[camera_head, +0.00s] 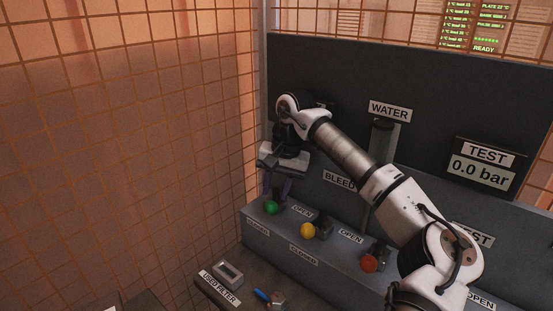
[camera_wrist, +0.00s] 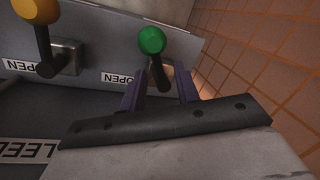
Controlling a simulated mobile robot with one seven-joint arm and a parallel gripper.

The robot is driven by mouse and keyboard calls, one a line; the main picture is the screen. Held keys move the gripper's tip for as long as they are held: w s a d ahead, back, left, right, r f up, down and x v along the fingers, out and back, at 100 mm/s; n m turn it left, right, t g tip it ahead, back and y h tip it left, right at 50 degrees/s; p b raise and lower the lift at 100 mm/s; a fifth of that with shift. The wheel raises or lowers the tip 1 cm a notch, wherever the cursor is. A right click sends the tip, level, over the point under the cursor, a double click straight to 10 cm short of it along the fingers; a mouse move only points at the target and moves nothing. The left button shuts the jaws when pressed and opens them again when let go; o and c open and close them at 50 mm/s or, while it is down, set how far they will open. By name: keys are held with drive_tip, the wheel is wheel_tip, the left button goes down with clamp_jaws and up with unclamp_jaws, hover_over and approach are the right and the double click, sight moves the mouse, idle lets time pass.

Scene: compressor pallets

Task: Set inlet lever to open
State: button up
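A lever with a green knob (camera_head: 271,207) stands at the left end of the grey valve ledge; its knob and dark stem also show in the wrist view (camera_wrist: 152,40). No inlet label is readable; my arm covers part of the panel above this lever. My gripper (camera_head: 277,188) is above and around the green-knobbed lever, pointing down. In the wrist view its two purple fingers (camera_wrist: 160,88) are apart, with the lever's stem showing between them. I cannot tell whether either finger touches it. An OPEN label (camera_head: 303,211) lies to its right, a CLOSED label (camera_head: 258,228) in front.
A yellow-knobbed lever (camera_head: 308,230) and a red-knobbed lever (camera_head: 369,264) stand further right on the ledge. A gauge sign (camera_head: 478,171) reads 0.0 bar. A USED FILTER tray (camera_head: 219,286) and a blue-handled tool (camera_head: 263,296) are in front. A mesh wall (camera_head: 130,140) closes the left side.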

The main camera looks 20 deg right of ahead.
sight(276, 198)
wheel_tip(276, 198, up, 19)
drive_tip(key=shift+r+b, duration=0.2)
drive_tip(key=shift+b, duration=0.2)
